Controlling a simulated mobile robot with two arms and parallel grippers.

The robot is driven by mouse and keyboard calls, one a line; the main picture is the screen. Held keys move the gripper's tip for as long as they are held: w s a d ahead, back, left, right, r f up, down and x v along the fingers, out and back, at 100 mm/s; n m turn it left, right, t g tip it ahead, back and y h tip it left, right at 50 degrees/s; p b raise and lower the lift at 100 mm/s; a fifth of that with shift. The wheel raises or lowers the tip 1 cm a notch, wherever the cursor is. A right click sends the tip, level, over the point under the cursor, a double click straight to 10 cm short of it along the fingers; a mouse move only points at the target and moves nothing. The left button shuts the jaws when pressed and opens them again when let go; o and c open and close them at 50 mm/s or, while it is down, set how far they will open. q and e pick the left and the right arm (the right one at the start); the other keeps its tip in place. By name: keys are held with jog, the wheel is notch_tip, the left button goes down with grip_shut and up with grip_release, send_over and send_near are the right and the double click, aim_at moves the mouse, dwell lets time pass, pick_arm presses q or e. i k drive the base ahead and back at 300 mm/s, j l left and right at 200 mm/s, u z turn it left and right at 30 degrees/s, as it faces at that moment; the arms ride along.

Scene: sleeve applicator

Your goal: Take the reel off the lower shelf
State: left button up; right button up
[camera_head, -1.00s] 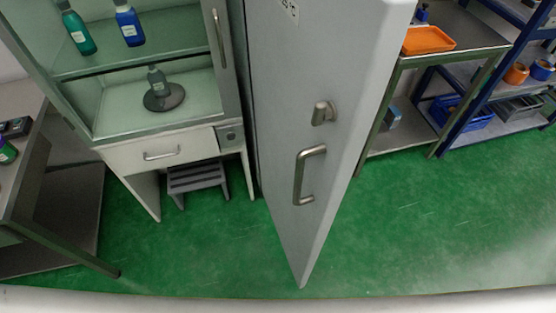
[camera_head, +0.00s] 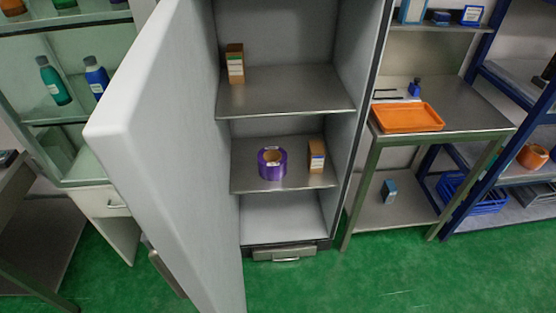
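A purple reel (camera_head: 272,163) with a light tan core lies on the lower shelf (camera_head: 245,178) of an open grey cabinet. A small brown box with a white label (camera_head: 316,155) stands to its right on the same shelf. The cabinet door (camera_head: 165,130) stands open toward me on the left. Neither of my grippers shows in the view.
Another brown box (camera_head: 235,63) stands on the upper shelf (camera_head: 290,97). A steel table (camera_head: 470,125) with an orange tray (camera_head: 407,117) is to the right, and a glass-fronted cabinet with bottles (camera_head: 55,80) to the left. Green floor (camera_head: 340,285) in front is clear.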

aim_at(273, 163)
jog(key=l+u, duration=0.1)
jog(key=l, duration=0.25)
jog(key=i+l+u, duration=0.1)
jog(key=l, duration=0.25)
jog(key=i+l+u, duration=0.1)
jog(key=i+l, duration=0.35)
jog(key=l, duration=0.3)
jog(key=i+l+u, duration=0.15)
jog(key=l, duration=0.25)
jog(key=i+l+u, duration=0.1)
jog(key=l, duration=0.3)
jog(key=i+l+u, duration=0.1)
jog(key=l, duration=0.3)
jog(key=i+l+u, duration=0.1)
jog(key=i+l, duration=0.15)
jog(key=l, duration=0.15)
